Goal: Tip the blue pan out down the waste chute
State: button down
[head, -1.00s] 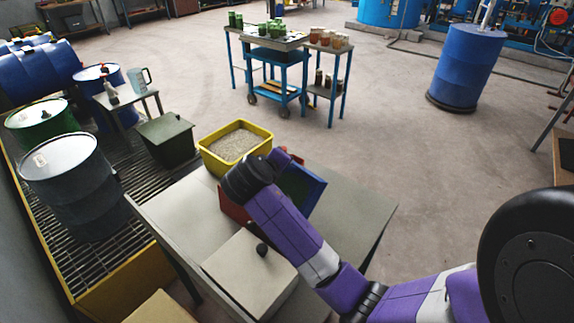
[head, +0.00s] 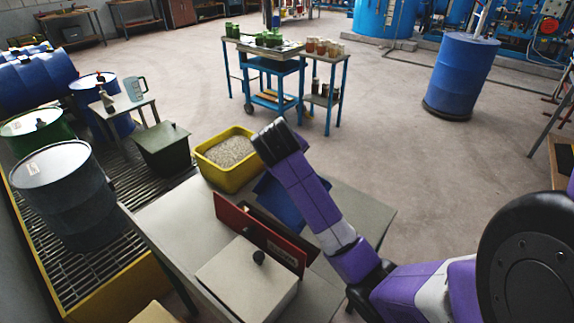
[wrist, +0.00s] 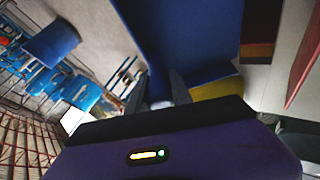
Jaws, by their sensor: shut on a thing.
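The blue pan (head: 280,202) is above the grey table, behind the red-walled waste chute (head: 262,235) and partly hidden by my arm. It looks tilted in the head view. The chute has a dark, narrow opening between red walls and a label too small to read. In the wrist view the pan (wrist: 185,35) fills the upper middle, and my gripper (wrist: 158,90) is shut on its near edge. The fingertips are hidden in the head view. I cannot tell what is in the pan. A red wall (wrist: 304,62) shows at the right of the wrist view.
A yellow tub of grey granules (head: 228,160) stands close behind the pan. A pale box with a black knob (head: 245,285) sits in front of the chute. A dark green box (head: 163,150) and drums stand left. Open floor lies right of the table.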

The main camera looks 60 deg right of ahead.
jog(key=shift+s+d+r+y+p, duration=0.1)
jog(key=shift+s+d+y+p, duration=0.15)
jog(key=shift+d, duration=0.2)
jog(key=shift+s+d+r+y+p, duration=0.1)
jog(key=shift+d+y, duration=0.25)
jog(key=shift+d, duration=0.1)
jog(key=shift+s+d+f+m+t+y, duration=0.2)
jog(key=shift+d+y, duration=0.15)
jog(key=shift+d, duration=0.15)
jog(key=shift+s+d+f+m+t+y, duration=0.1)
jog(key=shift+s+d+f+t+y, duration=0.1)
jog(key=shift+d+y, duration=0.25)
jog(key=shift+d+y+p, duration=0.3)
jog(key=shift+p, duration=0.35)
jog(key=shift+s+d+f+m+t+y+p, duration=0.15)
jog(key=shift+s+d+f+t+y+p, duration=0.1)
jog(key=shift+d+f+y+p, duration=0.3)
jog(key=shift+s+d+f+m+t+y+p, duration=0.1)
jog(key=shift+s+d+f+t+y+p, duration=0.15)
jog(key=shift+d+y+p, duration=0.3)
jog(key=shift+s+d+f+m+t+y+p, duration=0.15)
jog(key=shift+d+f+t+y+p, duration=0.05)
jog(key=shift+d+f+y+p, duration=0.4)
jog(key=shift+r, duration=0.1)
